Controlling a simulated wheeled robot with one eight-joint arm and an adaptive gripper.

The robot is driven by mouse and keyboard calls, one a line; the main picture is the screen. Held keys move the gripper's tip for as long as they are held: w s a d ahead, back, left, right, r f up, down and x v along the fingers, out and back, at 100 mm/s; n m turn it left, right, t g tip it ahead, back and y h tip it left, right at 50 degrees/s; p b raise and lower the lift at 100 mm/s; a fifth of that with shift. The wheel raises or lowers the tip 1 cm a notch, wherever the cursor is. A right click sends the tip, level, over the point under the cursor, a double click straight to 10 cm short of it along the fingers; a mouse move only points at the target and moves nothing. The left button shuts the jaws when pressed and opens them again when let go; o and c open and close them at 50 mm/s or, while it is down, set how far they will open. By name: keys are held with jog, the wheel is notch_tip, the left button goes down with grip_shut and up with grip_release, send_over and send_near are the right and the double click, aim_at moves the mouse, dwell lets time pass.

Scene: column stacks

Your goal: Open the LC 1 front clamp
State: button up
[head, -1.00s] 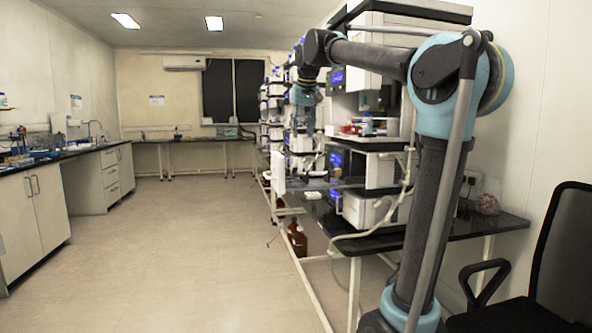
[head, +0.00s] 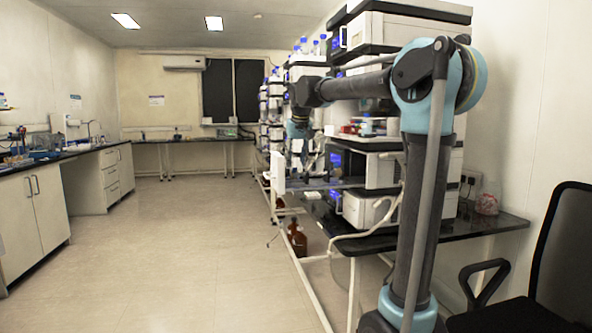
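The nearest LC stack (head: 365,170) stands on the dark bench to the right, with white modules and blue-lit displays. I cannot tell which stack is LC 1, and no front clamp can be made out at this size. My gripper (head: 306,162) hangs below the teal wrist, in front of the stacks and pointing down. It is small and blends with the equipment behind it, so I cannot tell whether it is open or shut, or whether it touches anything.
The dark bench (head: 470,228) carries the stacks on white legs. Brown bottles (head: 298,240) stand beneath it. A white upright panel (head: 278,172) is at the bench's left edge. A black chair (head: 550,265) is at the right. The floor (head: 180,240) to the left is clear.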

aim_at(295, 173)
jog(key=shift+x, duration=2.05)
grip_shut()
jog(key=shift+d, duration=0.1)
